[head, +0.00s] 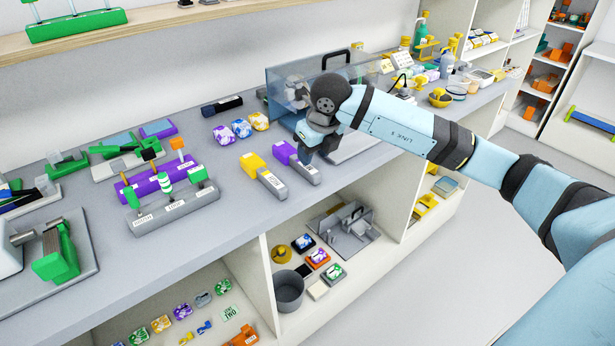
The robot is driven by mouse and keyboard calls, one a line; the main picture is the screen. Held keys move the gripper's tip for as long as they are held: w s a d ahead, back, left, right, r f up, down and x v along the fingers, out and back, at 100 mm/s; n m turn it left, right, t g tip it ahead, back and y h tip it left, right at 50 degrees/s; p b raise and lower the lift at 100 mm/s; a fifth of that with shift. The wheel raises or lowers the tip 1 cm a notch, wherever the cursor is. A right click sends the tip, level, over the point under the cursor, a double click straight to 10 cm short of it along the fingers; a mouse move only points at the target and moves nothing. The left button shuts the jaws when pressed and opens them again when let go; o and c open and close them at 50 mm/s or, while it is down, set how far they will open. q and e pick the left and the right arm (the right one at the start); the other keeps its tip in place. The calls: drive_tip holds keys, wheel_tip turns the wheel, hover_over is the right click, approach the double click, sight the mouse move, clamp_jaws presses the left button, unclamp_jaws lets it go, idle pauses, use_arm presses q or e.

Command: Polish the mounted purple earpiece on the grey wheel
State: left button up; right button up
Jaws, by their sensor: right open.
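My right gripper (304,157) points down at the purple-and-grey labelled holder (282,151), over its grey end. It is open; I cannot tell whether its fingers touch the holder. The holder lies flat on the grey bench. A purple-and-white piece (223,134) lies further left, beside blue and yellow ones; I cannot tell whether any earpiece is mounted. A clear blue-tinted guard (285,83) stands behind my gripper, with grey machine parts (295,91) partly visible through it. I cannot make out a grey wheel for certain. My left gripper is out of view.
A yellow-and-grey holder (263,177) lies just left of the purple one. A dark case (222,105) lies behind. Yellow bottles and bowls crowd the right end. Bare bench lies in front.

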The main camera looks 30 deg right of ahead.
sight(310, 169)
drive_tip(key=b+x, duration=0.2)
drive_tip(key=x, duration=0.2)
drive_tip(key=shift+f, duration=0.4)
drive_tip(key=shift+w+a+f+b, duration=0.15)
drive_tip(key=shift+f+b, duration=0.15)
drive_tip(key=shift+b, duration=0.15)
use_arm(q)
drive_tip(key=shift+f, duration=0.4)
use_arm(e)
drive_tip(key=c, duration=0.8)
wheel_tip(310, 169, up, 6)
drive_tip(key=p, duration=0.3)
drive_tip(key=shift+r+p, duration=0.15)
drive_tip(key=shift+p, duration=0.2)
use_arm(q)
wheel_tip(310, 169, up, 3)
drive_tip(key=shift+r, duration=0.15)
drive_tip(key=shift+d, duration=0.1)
